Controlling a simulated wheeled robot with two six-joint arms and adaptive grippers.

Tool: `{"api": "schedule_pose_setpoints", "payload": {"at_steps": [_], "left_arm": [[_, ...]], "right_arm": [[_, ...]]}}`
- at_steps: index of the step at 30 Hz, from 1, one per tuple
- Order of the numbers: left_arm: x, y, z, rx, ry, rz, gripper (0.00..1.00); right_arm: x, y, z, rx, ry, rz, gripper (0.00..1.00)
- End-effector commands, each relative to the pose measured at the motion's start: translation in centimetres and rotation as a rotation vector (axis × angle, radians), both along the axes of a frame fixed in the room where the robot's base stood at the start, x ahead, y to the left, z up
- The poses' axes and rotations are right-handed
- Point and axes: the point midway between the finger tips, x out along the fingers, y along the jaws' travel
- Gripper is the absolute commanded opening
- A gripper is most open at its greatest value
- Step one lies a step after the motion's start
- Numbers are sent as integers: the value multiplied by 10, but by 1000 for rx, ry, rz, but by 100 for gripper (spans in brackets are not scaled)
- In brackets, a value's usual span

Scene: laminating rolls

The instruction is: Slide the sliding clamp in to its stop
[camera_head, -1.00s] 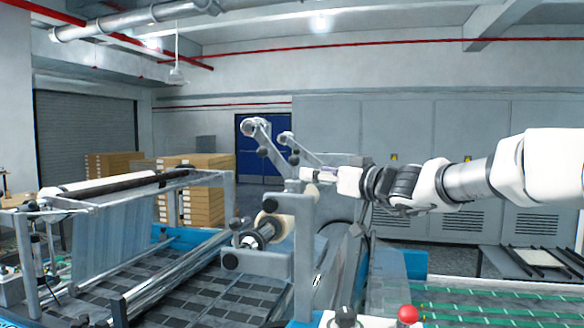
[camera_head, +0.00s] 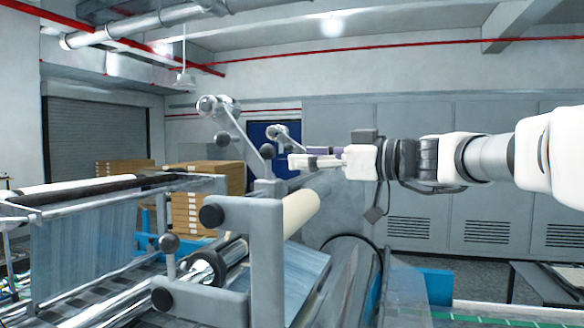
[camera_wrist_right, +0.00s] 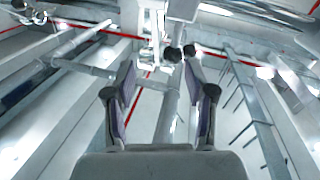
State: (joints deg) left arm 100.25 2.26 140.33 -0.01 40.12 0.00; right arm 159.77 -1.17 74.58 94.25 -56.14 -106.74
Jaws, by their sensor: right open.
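My right gripper (camera_head: 298,161) is open and empty. It points left, above a cream roll (camera_head: 302,212) on the laminating machine. In the right wrist view its two fingers stand apart (camera_wrist_right: 160,75), with pale metal machine parts showing beyond them. A grey bracket (camera_head: 265,245) with black knobs stands in front of the roll. A shiny metal shaft end with a dark collar (camera_head: 208,263) sits at the bracket's left. I cannot tell which of these parts is the sliding clamp. My left gripper is not in view.
A slanted grey arm (camera_head: 236,132) with black knobs rises left of my right gripper. A frame with hanging film (camera_head: 85,240) stands at the left. Stacked brown boxes (camera_head: 195,210) and grey cabinets (camera_head: 425,220) are behind. Open air surrounds my right forearm.

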Motion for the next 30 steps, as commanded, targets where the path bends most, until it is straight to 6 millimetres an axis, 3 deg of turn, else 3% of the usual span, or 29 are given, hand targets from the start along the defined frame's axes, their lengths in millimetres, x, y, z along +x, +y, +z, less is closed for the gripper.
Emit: {"api": "schedule_pose_setpoints", "payload": {"at_steps": [5,14,24,28,29,30], "left_arm": [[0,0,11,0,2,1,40],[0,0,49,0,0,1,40],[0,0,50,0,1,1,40],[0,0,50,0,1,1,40],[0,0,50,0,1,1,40],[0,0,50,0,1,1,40]], "right_arm": [[7,12,4,-3,0,1,55],[37,57,5,-2,0,-1,55],[43,65,0,0,-3,-3,55],[43,65,0,0,-3,-3,9],[43,65,-1,0,-3,-3,0],[43,65,-1,0,-3,-3,0]]}}
